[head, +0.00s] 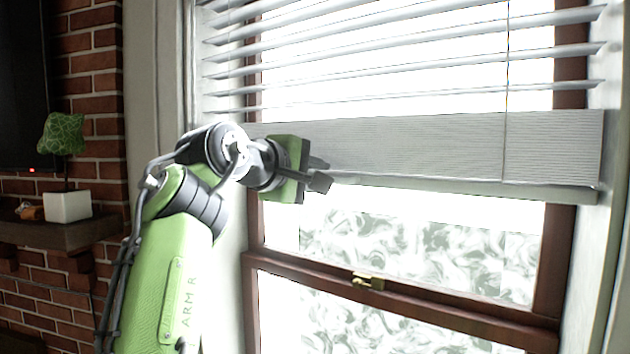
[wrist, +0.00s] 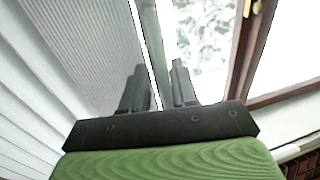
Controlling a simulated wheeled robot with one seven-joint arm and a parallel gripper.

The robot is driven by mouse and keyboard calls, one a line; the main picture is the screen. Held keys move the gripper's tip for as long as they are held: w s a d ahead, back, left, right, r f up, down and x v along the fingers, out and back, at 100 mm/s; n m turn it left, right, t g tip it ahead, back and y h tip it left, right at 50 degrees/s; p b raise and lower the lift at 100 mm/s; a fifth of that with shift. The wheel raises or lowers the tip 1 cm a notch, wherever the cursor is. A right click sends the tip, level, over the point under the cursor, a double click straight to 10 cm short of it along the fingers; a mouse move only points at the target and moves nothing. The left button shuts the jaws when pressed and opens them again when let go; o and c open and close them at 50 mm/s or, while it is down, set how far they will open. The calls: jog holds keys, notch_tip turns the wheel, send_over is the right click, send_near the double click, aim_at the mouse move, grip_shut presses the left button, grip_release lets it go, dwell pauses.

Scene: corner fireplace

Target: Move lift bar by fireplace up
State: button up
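The lift bar (head: 450,188) is the pale bottom rail of the white window blind, running level across the window below a broad grey slat stack (head: 430,148). My gripper (head: 320,174) is at the bar's left end, pointing right along the blind. In the wrist view, my gripper (wrist: 158,68) has its two dark fingers apart. The bar (wrist: 149,40) runs into the gap between them, with one finger on the slat side and the other on the glass side. Some gap shows beside the bar. Whether either finger touches it cannot be told.
Open blind slats (head: 400,45) hang above. The brown window sash (head: 420,308) with a brass latch (head: 367,281) is below. A brick fireplace wall with a mantel shelf (head: 60,235) and a potted plant (head: 66,205) is at left. A thin cord (head: 506,90) hangs at right.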

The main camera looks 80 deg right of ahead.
jog(key=shift+o, duration=0.7)
jog(key=shift+w+a, duration=0.15)
jog(key=shift+a, duration=0.05)
jog(key=b+v, duration=0.1)
jog(key=v, duration=1.4)
jog(key=shift+b, duration=0.35)
jog(key=shift+f, duration=0.1)
